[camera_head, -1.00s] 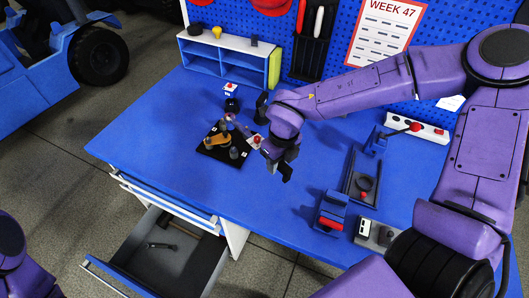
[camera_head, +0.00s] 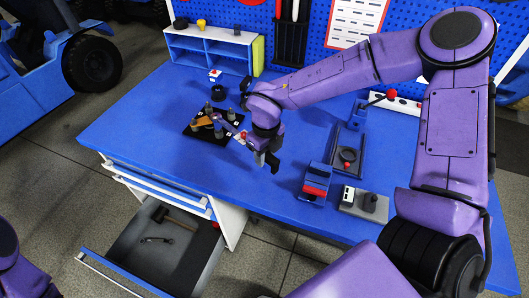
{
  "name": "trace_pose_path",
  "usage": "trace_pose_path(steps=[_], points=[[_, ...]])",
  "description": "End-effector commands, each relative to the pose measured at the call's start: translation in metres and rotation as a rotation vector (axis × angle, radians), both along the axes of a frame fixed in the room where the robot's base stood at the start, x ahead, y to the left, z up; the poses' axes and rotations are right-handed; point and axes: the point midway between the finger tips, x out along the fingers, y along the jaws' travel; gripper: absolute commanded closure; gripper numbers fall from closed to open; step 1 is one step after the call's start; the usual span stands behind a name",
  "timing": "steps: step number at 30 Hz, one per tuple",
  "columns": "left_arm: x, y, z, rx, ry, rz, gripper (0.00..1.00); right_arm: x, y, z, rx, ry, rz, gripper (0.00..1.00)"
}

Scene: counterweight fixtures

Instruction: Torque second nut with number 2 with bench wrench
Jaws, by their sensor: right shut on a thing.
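A black fixture plate (camera_head: 196,136) with several upright posts and small white labels lies on the blue bench, left of my right gripper. An orange-brown piece (camera_head: 202,121) lies among the posts. The numbers on the labels are too small to read. My right gripper (camera_head: 262,150) is low over the bench, just right of the plate, and shut. A thin light-purple bar (camera_head: 229,126) with a red part near its right end, seemingly the bench wrench, runs from the posts to the gripper. The grip itself is hidden, and I cannot tell whether the bar sits around a nut. My left gripper is out of view.
An open drawer (camera_head: 130,262) with loose tools juts from the bench front. A blue-and-red block (camera_head: 315,182), a grey box (camera_head: 364,204) and a dark tray (camera_head: 347,152) stand right of the gripper. A shelf (camera_head: 210,45) stands behind. The bench's left part is clear.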

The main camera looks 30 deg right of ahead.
Motion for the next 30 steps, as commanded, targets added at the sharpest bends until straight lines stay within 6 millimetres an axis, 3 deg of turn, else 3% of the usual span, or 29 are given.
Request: trace_pose_path(steps=[30], points=[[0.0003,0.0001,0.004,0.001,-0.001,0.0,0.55,0.0064,0.0007,0.0007,0.001,-0.002,-0.002,1.0]])
